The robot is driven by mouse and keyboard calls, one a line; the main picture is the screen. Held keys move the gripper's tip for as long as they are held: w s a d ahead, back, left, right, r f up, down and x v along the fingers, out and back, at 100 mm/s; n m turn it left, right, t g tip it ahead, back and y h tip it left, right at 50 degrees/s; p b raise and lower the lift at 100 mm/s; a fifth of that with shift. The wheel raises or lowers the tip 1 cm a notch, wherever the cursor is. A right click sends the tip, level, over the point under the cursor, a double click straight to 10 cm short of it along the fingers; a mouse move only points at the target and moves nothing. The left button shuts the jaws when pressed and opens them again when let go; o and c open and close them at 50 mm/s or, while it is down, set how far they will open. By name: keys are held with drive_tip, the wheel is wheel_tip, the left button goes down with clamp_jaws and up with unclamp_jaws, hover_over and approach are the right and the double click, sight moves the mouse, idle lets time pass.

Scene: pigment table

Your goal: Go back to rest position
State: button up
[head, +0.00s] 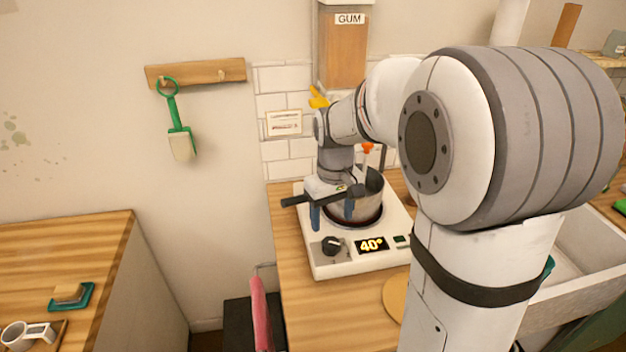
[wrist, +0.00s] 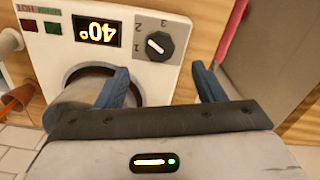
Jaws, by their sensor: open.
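My gripper (head: 333,213) is at the pot on the hot plate, with its two blue fingers pointing down. In the wrist view my gripper (wrist: 160,88) has its fingers spread apart with nothing between them. The pot (wrist: 80,100) also shows in the wrist view, partly hidden behind one finger. The hot plate's display (head: 371,244) reads 40°, with a black knob (head: 331,246) beside it.
A wooden box labelled GUM (head: 343,55) is on the wall behind my arm. A green scoop (head: 178,130) hangs from a wooden rack (head: 195,72). A white sink (head: 575,265) lies right of my arm. A second wooden counter (head: 60,250) is at the left, beyond a gap.

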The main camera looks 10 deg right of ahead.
drive_tip(key=s+r+m+t, duration=0.3)
drive_tip(key=s, duration=1.4)
